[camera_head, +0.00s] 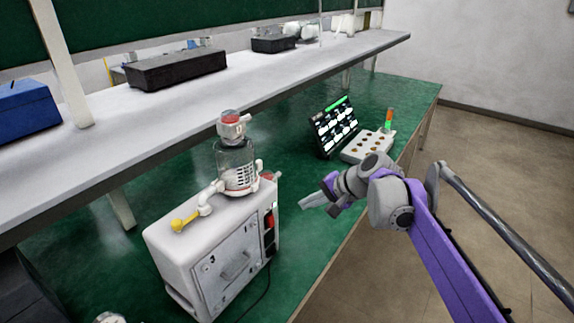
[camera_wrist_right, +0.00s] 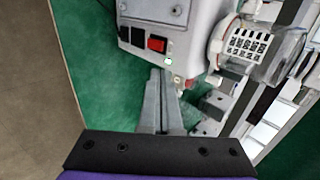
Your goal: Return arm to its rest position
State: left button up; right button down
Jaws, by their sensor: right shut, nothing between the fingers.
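My right gripper (camera_head: 312,200) is shut and empty, in the air to the right of the pump in the head view. Its arm is purple and grey and comes in from the right. In the right wrist view the closed fingers (camera_wrist_right: 157,100) point toward the pump's side. The white canister pump (camera_head: 215,245) stands on the green bench, with a clear glass canister (camera_head: 237,165) and a yellow-tipped fitting (camera_head: 185,221) on top. The pump also shows in the right wrist view (camera_wrist_right: 185,12), with a red switch (camera_wrist_right: 157,43). My left gripper is not in view.
A dark screen (camera_head: 333,127) and a white button box (camera_head: 368,146) with a green and red light stand farther back on the green bench (camera_head: 290,135). A white shelf (camera_head: 150,115) carries black cases and a blue box (camera_head: 27,108). Open floor (camera_head: 490,150) lies to the right.

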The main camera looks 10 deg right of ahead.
jog(key=s+f+n+h, duration=0.2)
jog(key=s+f, duration=0.3)
jog(key=s, duration=0.4)
jog(key=s+d+f+n+h, duration=0.1)
jog(key=s+f+n, duration=0.3)
jog(key=s, duration=0.6)
jog(key=s+f+n+h, duration=0.3)
jog(key=s+f, duration=0.4)
jog(key=s, duration=0.2)
jog(key=shift+s+d+f+g, duration=0.2)
jog(key=shift+d+g, duration=0.1)
jog(key=shift+d, duration=0.1)
